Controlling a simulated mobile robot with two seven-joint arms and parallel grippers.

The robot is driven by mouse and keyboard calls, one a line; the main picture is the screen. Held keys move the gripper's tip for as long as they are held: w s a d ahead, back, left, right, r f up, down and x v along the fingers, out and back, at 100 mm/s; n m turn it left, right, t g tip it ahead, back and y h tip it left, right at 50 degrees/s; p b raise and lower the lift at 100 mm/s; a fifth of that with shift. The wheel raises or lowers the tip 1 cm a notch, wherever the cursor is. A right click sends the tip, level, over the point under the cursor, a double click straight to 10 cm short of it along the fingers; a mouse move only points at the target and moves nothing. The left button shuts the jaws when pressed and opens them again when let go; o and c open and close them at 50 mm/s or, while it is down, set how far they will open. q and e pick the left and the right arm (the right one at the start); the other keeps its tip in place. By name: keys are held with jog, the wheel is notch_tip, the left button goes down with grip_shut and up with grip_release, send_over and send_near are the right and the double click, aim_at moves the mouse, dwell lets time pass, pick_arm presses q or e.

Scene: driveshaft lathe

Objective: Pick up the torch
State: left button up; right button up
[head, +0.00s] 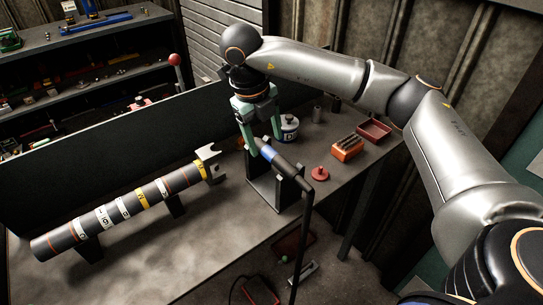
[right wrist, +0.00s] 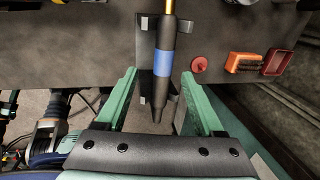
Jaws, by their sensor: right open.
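The torch (head: 285,166) is dark with a blue band and a cable hanging from its lower right end. It rests in a dark stand (head: 262,190) on the bench. My right gripper (head: 262,142) is just over the torch, fingers pointing down, open and empty. In the right wrist view the torch (right wrist: 163,62) runs lengthwise between the two green fingers of the open gripper (right wrist: 158,76), with a gap on each side. I cannot tell how deep the torch sits between the fingers. My left gripper is not in view.
A banded driveshaft (head: 125,207) lies on supports to the left on the bench (head: 200,255). A dark panel stands behind.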

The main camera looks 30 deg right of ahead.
aim_at(269, 153)
jog(key=x, duration=0.4)
jog(key=shift+f, duration=0.2)
jog(key=x, duration=0.3)
jog(key=p+x, duration=0.1)
jog(key=shift+s+d+f, duration=0.1)
jog(key=shift+s+d, duration=0.15)
jog(key=shift+d, duration=0.1)
jog(key=shift+f, duration=0.45)
grip_shut()
jog(key=shift+w+r, duration=0.1)
dwell(0.4)
